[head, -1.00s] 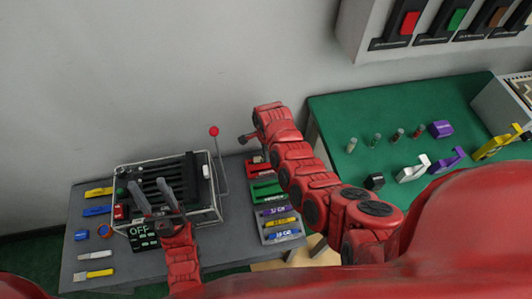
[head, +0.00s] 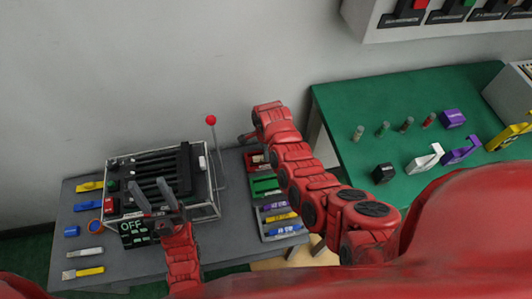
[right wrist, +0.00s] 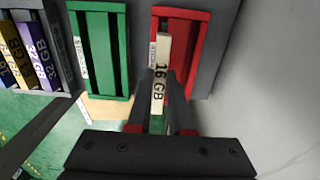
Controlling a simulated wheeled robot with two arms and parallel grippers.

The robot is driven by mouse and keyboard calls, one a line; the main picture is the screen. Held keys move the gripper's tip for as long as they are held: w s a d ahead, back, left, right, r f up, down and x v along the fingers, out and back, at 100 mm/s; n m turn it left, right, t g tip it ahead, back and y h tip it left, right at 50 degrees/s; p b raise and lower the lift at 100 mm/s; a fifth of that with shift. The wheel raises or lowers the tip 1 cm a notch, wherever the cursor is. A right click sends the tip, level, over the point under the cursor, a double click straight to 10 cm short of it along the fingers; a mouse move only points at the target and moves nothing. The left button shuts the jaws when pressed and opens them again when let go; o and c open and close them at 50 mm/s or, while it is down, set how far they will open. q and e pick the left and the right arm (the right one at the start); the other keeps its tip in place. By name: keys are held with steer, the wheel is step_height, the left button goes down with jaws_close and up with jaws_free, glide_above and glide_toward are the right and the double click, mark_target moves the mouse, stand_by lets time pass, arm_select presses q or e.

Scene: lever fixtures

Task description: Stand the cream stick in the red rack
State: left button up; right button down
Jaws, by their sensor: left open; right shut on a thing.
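The cream stick (right wrist: 161,75), marked "16 GB", is between the fingers of my right gripper (right wrist: 165,100), which is shut on it. In the right wrist view its far end overlaps the dark slot of the red rack (right wrist: 196,45). I cannot tell whether the end is inside the slot or in front of it. In the head view the red rack (head: 255,160) is just below my right gripper (head: 247,138), partly hidden by the arm. My left gripper (head: 150,187) is open and empty over the black slotted device (head: 150,165).
A green rack (right wrist: 97,50) stands beside the red one, and a grey rack (right wrist: 62,50) with labelled sticks lies beyond it. A red-knobbed lever (head: 211,121) rises left of the racks. The green table (head: 340,100) at the right holds several small items.

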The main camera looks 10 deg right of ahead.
steer(key=shift+b, duration=0.85)
stand_by(1.6)
steer(key=shift+f, duration=0.1)
steer(key=shift+f+b, duration=0.35)
steer(key=shift+b, duration=0.1)
steer(key=shift+f+b, duration=1.1)
steer(key=c, duration=0.7)
jaws_free()
steer(key=shift+c, duration=0.2)
steer(key=shift+r, duration=0.1)
